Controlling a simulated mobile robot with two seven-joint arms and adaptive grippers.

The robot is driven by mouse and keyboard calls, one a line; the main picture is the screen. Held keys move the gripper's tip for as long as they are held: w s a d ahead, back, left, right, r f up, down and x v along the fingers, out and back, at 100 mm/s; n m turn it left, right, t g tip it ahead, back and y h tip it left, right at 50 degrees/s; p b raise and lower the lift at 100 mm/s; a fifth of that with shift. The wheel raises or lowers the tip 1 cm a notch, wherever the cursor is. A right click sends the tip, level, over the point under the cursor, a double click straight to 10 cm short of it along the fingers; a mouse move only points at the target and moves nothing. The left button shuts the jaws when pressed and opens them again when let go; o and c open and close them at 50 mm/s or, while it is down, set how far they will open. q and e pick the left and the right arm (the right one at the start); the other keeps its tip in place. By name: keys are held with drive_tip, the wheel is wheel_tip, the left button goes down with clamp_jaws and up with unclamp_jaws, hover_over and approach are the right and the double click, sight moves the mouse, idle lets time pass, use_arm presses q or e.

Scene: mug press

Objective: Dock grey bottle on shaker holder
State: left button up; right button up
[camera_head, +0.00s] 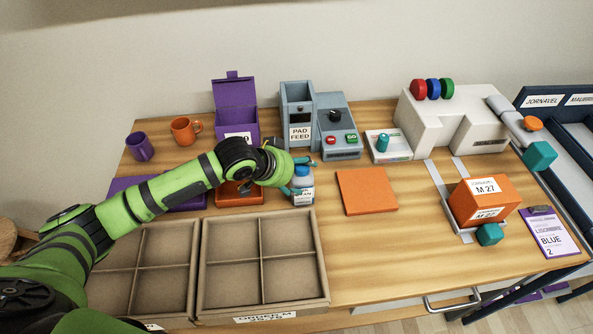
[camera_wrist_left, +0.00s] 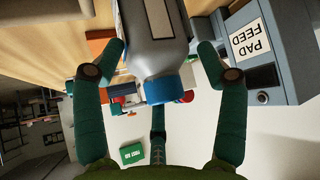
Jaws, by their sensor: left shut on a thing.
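The grey bottle (camera_head: 303,188) with a blue cap stands upright at the back edge of the cardboard trays. My left gripper (camera_head: 297,178) reaches it from the left and is shut on it, with teal fingertips at its sides. In the left wrist view the bottle (camera_wrist_left: 155,45) lies between the two fingers, its blue cap (camera_wrist_left: 163,89) towards the camera. I cannot tell which fixture is the shaker holder. A small white unit with a teal knob (camera_head: 388,148) stands at the back. My right gripper is not in view.
Divided cardboard trays (camera_head: 318,262) fill the front left. An orange pad (camera_head: 367,191) lies right of the bottle. The pad feed machine (camera_head: 297,110) stands behind it. An orange box (camera_head: 487,203) sits in a fixture at right. Open table lies between pad and fixture.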

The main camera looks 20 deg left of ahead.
use_arm(q)
drive_tip(key=o, duration=1.7)
drive_tip(key=shift+f, duration=0.1)
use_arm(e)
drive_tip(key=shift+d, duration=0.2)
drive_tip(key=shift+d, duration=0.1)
